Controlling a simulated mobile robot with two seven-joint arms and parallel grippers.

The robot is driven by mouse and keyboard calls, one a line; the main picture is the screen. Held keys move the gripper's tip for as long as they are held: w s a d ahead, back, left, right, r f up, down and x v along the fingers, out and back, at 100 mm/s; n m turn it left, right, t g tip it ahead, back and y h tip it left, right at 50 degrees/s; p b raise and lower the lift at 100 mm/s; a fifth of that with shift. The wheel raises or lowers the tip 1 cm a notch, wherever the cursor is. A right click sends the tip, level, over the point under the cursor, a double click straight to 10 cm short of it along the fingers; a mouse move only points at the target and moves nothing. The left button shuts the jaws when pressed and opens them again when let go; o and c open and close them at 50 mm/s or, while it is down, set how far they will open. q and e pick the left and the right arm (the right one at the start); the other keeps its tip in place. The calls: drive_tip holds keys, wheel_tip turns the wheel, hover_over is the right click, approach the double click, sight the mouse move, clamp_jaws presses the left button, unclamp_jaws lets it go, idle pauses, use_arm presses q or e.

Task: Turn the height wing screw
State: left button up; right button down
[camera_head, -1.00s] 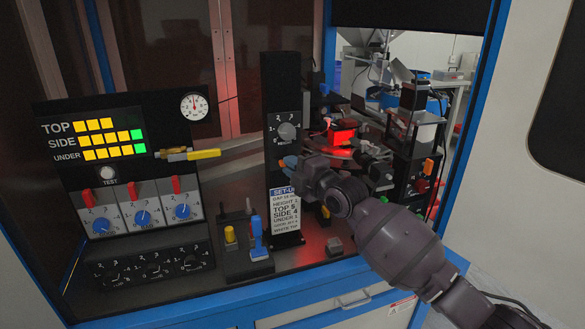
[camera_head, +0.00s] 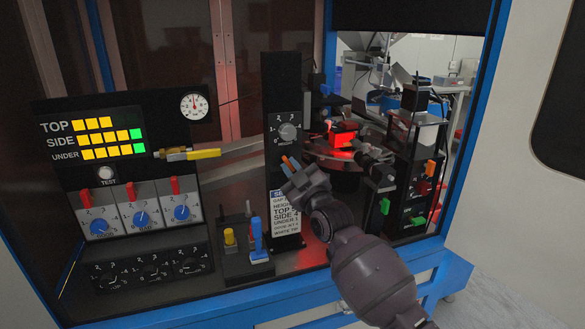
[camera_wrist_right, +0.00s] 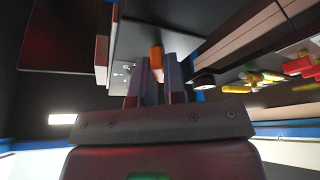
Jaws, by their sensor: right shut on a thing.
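The wing screw is a small orange piece (camera_wrist_right: 157,57) between my right fingers in the right wrist view. In the head view its orange edge (camera_head: 296,163) shows at the front of the black upright post, beneath the dial (camera_head: 288,131) with a numbered scale. The fingers also show in the wrist view (camera_wrist_right: 154,84). The gripper hides part of the post and the screw's base. My left gripper is not in view.
A white set-up card (camera_head: 286,212) is on the post just below my gripper. Yellow and blue levers (camera_head: 256,238) stand to its left. The lit panel (camera_head: 98,138) and knobs (camera_head: 141,218) are farther left. A red-lit part (camera_head: 341,137) sits behind, to the right.

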drive_tip(key=m+t+h, duration=0.1)
drive_tip(key=m, duration=0.2)
drive_tip(key=m+h+p, duration=0.1)
drive_tip(key=m, duration=0.2)
drive_tip(key=m+t+h, duration=0.1)
drive_tip(key=m+h, duration=0.1)
drive_tip(key=m, duration=0.1)
drive_tip(key=shift+a+f+t+p, duration=0.15)
drive_tip(key=shift+a+t+p, duration=0.05)
drive_tip(key=shift+t+p, duration=0.15)
drive_tip(key=shift+m, duration=0.4)
drive_tip(key=c, duration=1.2)
unclamp_jaws()
drive_tip(key=shift+s, duration=0.15)
drive_tip(key=b+v, duration=0.1)
drive_tip(key=v, duration=0.9)
drive_tip(key=shift+s+f, duration=0.15)
drive_tip(key=shift+s, duration=0.15)
